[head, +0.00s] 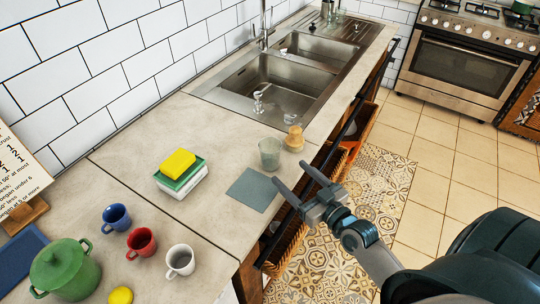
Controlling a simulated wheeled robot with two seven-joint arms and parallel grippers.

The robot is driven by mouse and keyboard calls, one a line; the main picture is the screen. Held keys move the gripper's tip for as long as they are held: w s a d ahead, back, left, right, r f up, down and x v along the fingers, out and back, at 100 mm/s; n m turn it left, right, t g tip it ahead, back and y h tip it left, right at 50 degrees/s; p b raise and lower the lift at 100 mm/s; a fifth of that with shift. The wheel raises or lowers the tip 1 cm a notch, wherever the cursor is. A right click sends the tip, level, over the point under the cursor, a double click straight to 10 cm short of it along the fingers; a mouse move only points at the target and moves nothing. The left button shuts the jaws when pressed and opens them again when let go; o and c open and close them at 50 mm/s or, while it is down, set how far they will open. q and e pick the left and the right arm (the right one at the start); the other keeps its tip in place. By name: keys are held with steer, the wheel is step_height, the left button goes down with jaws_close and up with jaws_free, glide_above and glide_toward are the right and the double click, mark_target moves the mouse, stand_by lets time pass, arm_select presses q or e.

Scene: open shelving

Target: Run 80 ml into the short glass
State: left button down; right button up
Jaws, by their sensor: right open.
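A clear, slightly greenish short glass (270,153) stands upright on the counter near its front edge. A double sink (275,85) with a tall tap (264,25) lies beyond it. My right gripper (289,172) is open and empty, in front of the counter edge, with its fingers pointing toward the glass but apart from it. A small clear object (258,103) shows at the near basin; I cannot tell what it is. The level in the glass cannot be read. My left gripper is out of view.
A tan object (294,138) stands right beside the glass. A grey-blue square mat (252,190) lies nearer. Stacked sponges (180,170), blue (117,217), red (142,242) and white (180,260) mugs and a green pot (65,270) stand left.

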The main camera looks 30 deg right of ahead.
mark_target(278, 161)
steer(key=w, duration=0.2)
steer(key=w+p, duration=0.1)
steer(key=w, duration=0.2)
steer(key=w+a+p, duration=0.1)
steer(key=w, duration=0.2)
steer(key=shift+a+f, duration=0.1)
steer(key=shift+w+f, duration=0.15)
steer(key=shift+w, duration=0.3)
steer(key=shift+a, duration=0.1)
steer(key=shift+w+a+p, duration=0.2)
steer(key=shift+w+p, duration=0.25)
steer(key=shift+w, duration=0.1)
steer(key=w, duration=0.1)
steer(key=w+a+p, duration=0.1)
steer(key=w, duration=0.1)
steer(key=shift+w+f, duration=0.1)
steer(key=shift+w, duration=0.4)
